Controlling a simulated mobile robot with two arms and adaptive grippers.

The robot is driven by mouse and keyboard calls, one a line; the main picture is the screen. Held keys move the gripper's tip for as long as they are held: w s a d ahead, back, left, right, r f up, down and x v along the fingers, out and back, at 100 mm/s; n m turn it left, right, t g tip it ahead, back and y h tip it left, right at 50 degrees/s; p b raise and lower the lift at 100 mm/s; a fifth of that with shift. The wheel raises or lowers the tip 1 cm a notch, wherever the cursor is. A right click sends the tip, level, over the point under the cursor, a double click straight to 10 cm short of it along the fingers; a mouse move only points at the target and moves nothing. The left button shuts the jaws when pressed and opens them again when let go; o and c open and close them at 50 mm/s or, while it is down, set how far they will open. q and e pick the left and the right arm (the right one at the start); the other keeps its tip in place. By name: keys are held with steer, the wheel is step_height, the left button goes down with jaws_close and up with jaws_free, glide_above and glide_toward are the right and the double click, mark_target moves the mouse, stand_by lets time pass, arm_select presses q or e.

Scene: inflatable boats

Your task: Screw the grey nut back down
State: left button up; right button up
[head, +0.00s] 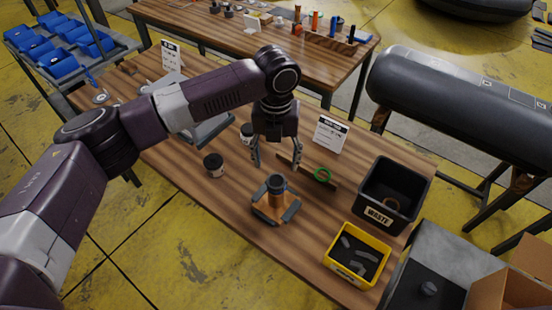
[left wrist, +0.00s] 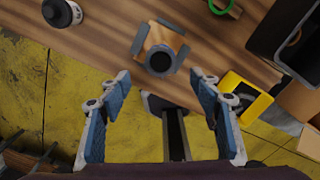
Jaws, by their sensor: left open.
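My left gripper (head: 276,163) points down, open and empty, above and behind the fitting in the head view. In the left wrist view its blue-padded fingers (left wrist: 160,95) are wide apart, with the nut beyond the tips. My right gripper is not in view.
Right of the fitting are a green ring (head: 322,175), a black waste bin (head: 371,192) and a yellow tray (head: 337,266) with grey pieces. A dark-lidded jar (head: 213,165) stands left, another jar (head: 247,133) behind. A small sign (head: 330,134) stands at the back edge.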

arm_select(q)
steer(key=b, duration=0.4)
glide_above(276, 182)
step_height(276, 182, down, 5)
steer(key=shift+w+r, duration=0.1)
steer(key=shift+r, duration=0.1)
steer(key=shift+f+p, duration=0.3)
steer(key=shift+f, duration=1.25)
steer(key=shift+c, duration=0.5)
steer(key=c, duration=1.1)
steer(key=shift+c, duration=0.2)
